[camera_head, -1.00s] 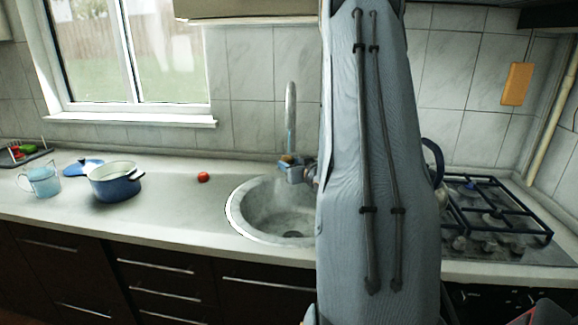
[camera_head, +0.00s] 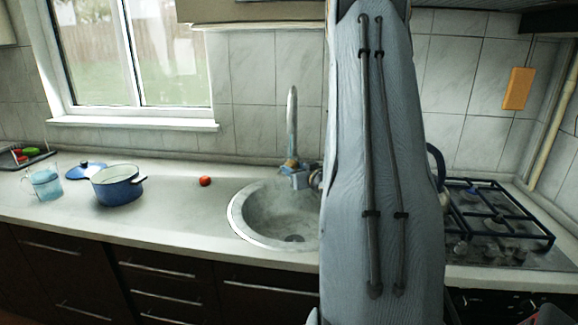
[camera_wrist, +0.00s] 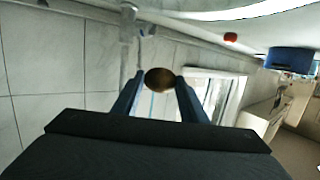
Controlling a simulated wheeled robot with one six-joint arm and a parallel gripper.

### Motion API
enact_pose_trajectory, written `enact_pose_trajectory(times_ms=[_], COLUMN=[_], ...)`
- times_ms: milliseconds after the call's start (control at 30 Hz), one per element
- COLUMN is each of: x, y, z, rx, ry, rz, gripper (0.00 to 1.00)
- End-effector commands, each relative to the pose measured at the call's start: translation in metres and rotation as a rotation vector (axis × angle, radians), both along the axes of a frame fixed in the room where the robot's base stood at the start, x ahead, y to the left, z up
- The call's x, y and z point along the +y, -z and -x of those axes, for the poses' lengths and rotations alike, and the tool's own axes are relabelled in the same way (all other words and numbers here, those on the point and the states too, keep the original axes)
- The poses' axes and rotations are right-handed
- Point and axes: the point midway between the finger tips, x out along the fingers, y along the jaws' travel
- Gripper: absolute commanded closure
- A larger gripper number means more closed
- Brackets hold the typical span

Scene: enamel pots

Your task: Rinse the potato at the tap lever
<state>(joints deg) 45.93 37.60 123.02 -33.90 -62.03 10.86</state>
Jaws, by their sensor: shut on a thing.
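The brown potato (camera_wrist: 159,78) is held between the two blue-grey fingertips of my gripper (camera_wrist: 158,84) in the wrist view. In the head view my gripper (camera_head: 296,172) is over the back of the sink, just by the grey upright tap (camera_head: 292,122), with a small brown bit of the potato (camera_head: 290,162) showing. The tap also shows in the wrist view (camera_wrist: 127,35), left of the potato. The tap's lever is not clearly visible. I cannot tell whether the potato touches the tap.
The round sink (camera_head: 240,222) is partly hidden by my arm. A tomato (camera_head: 205,181), a blue pot (camera_head: 118,188), a blue lid (camera_head: 87,164) and a light-blue mug (camera_head: 45,183) stand left on the counter. A stove (camera_head: 490,215) is at right. The counter's front is clear.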

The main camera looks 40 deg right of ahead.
Motion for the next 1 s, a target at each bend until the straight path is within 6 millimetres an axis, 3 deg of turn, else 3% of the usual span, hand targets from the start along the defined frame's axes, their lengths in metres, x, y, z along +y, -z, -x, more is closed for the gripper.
enact_pose_trajectory(times_ms=[600,1000], x=[0.003,0.002], y=[0.0,-0.001], z=[-0.011,-0.008], rx=[-0.001,-0.001], ry=[0.0,0.001], rz=[0.0,0.0], gripper=[0.84,0.84])
